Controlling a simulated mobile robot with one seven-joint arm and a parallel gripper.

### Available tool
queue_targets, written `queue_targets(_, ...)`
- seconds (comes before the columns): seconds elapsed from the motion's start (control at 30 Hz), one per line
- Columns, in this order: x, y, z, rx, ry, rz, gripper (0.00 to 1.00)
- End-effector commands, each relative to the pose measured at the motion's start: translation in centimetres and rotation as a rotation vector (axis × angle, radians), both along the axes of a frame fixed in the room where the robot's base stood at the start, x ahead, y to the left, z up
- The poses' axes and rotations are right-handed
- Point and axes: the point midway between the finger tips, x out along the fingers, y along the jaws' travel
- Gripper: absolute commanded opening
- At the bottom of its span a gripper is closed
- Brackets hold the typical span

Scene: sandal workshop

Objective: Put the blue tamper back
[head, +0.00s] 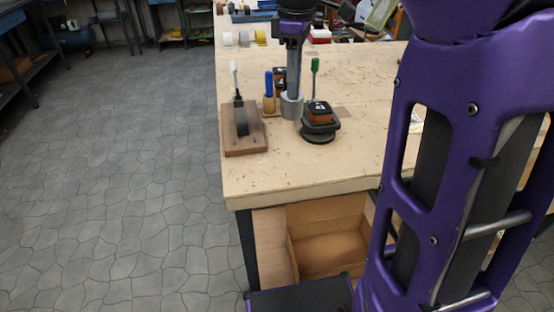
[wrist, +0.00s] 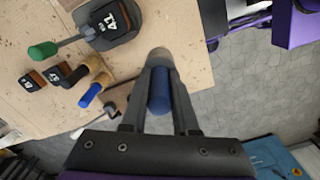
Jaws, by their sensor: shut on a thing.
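The blue tamper shows in the wrist view as a blue round handle (wrist: 160,92) between my gripper's two fingers. My gripper (wrist: 161,76) is shut on it. A grey round head (wrist: 158,57) shows beyond the fingertips. In the head view my gripper (head: 292,82) points down over the bench, and the grey tamper head (head: 291,106) is below it. The handle is mostly hidden there by the fingers. I cannot tell whether the head touches the bench.
The bench front is clear. An open box (head: 325,255) sits below.

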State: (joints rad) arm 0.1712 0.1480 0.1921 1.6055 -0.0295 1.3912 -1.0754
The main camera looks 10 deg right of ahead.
Motion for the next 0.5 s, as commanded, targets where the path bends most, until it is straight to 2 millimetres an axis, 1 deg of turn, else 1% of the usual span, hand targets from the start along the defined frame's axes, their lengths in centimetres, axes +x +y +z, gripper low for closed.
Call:
queue_targets(0.17,-0.5,0.0,-0.7,0.002,-0.002,-0.001,0.00)
queue_targets(0.27,-0.6,0.0,-2.3,0.003,0.001,-0.001,0.00)
queue_targets(0.4,-0.6,0.0,-4.9,0.002,0.000,-0.001,0.00)
queue_targets(0.5,-0.5,0.0,-6.2,0.003,0.000,-0.001,0.00)
